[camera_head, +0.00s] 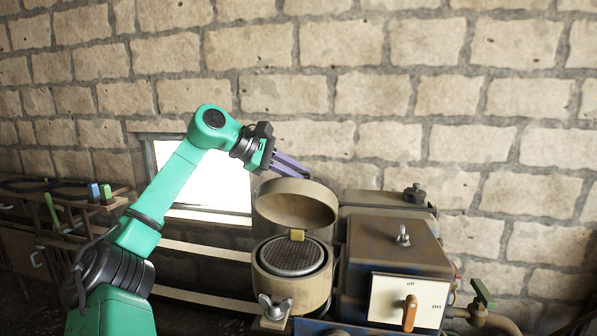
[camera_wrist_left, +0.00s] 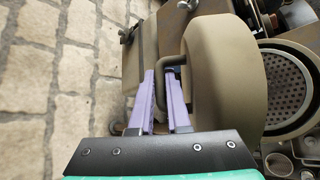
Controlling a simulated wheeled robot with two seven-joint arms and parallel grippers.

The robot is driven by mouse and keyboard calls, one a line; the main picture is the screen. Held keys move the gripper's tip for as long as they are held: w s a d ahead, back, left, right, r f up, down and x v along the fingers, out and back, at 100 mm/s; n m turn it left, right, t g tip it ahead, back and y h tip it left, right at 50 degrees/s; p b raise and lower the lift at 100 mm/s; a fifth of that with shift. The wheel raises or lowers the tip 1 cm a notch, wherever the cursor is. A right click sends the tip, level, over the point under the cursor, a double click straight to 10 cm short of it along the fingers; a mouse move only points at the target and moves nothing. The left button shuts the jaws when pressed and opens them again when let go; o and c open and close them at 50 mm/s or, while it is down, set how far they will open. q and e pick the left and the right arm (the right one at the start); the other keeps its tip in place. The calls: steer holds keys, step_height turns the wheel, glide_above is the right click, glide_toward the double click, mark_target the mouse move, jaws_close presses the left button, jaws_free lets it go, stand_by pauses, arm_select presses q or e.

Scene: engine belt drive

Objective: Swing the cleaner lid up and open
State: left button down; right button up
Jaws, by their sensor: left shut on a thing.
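The tan round cleaner lid (camera_head: 298,198) stands raised and tilted back over the cleaner body (camera_head: 312,291). A round mesh filter (camera_head: 291,256) shows inside the body, with a small yellow tab (camera_head: 297,235) above it. My left gripper (camera_head: 300,172) is at the lid's top, behind its rim. In the left wrist view the lid (camera_wrist_left: 228,75) shows from its outer side, with a dark bent handle (camera_wrist_left: 162,100) on it. The purple fingers (camera_wrist_left: 166,82) are shut on this handle. The head view hides the handle. My right gripper is in neither view.
A rusty engine housing (camera_head: 392,246) with a switch panel (camera_head: 408,300) and orange lever stands right of the cleaner. A wing nut (camera_head: 273,306) is at the cleaner's front. A bench (camera_head: 62,195) with tools is at left. The stone wall is behind.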

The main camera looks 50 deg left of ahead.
arm_select(q)
steer(key=c, duration=1.2)
jaws_free()
steer(key=shift+o, duration=0.2)
steer(key=shift+a+f, duration=0.1)
steer(key=shift+s+a+r, duration=0.2)
steer(key=shift+s, duration=0.15)
steer(key=b+v, duration=0.2)
steer(key=v, duration=1.1)
steer(key=shift+s+r, duration=0.25)
steer(key=shift+s, duration=0.05)
steer(key=shift+w+a, duration=0.1)
